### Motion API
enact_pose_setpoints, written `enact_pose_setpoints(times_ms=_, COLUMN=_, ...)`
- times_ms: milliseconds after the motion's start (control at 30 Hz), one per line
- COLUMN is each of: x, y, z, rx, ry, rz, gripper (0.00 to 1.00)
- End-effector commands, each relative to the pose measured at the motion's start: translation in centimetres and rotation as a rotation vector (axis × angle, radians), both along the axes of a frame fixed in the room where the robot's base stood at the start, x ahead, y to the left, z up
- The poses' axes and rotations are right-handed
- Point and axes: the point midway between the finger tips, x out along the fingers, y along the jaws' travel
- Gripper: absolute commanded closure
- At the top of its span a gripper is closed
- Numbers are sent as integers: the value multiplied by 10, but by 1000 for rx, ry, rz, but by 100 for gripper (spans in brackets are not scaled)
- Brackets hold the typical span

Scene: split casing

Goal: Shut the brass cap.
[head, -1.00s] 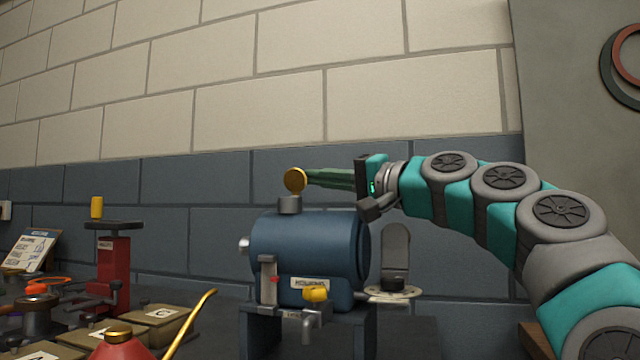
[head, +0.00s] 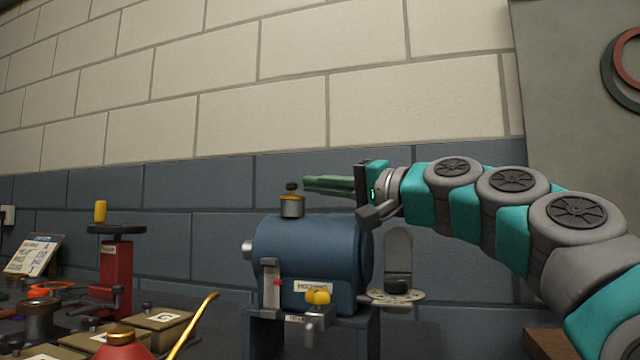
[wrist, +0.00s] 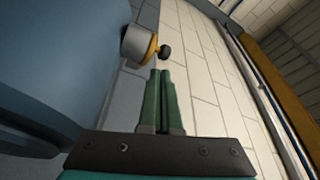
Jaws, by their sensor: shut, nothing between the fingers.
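The brass cap (head: 292,196) lies flat on the short grey neck (head: 291,210) on top of the blue casing (head: 305,250). A dark knob stands on the cap. In the wrist view the brass cap (wrist: 153,48) shows as a thin yellow band on the neck, with the knob beside it. My gripper (head: 306,184), with green fingers, is shut and empty. It points left, just right of the knob and slightly above the cap. In the wrist view my gripper (wrist: 161,72) shows its fingertips close to the knob, with a small gap.
The casing stands on a dark stand. A yellow valve knob (head: 318,297) and a lever (head: 270,285) are on its front. A round plate (head: 397,297) is at its right. A red post (head: 116,270), bins (head: 160,330) and a red oil can (head: 121,347) are left.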

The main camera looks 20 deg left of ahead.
Motion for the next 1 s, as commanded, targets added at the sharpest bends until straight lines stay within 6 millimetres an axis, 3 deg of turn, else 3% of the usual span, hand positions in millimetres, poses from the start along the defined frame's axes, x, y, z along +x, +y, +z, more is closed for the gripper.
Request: enact_pose_setpoints(times_ms=1000, x=-8, y=-1, z=-9, rx=1, ry=-1, rz=0, gripper=100)
